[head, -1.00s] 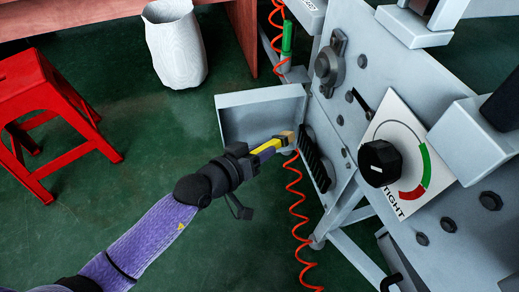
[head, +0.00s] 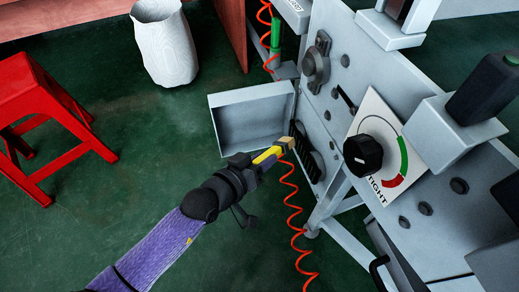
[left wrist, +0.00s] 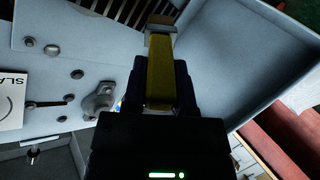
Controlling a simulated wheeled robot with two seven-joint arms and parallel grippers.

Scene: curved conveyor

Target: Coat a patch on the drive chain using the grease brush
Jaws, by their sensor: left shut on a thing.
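My left gripper (head: 256,164) is shut on the grease brush (head: 267,155), which has a yellow handle and a tan bristle end. In the left wrist view the brush (left wrist: 160,80) points away between the dark fingers, bristles at the far end. The drive chain (head: 314,166) is a row of black ridges in the side of the grey machine. The bristle end overlaps the chain's near edge in the head view; I cannot tell if they touch. Part of the chain (left wrist: 122,10) shows at the top of the left wrist view. My right gripper is not in view.
An open grey box-like cover (head: 225,138) stands out behind the brush. A red coiled cord (head: 292,215) hangs below it. The machine panel carries a black knob (head: 362,154) over a dial. A red stool (head: 35,100) and white bin (head: 165,45) stand on the floor.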

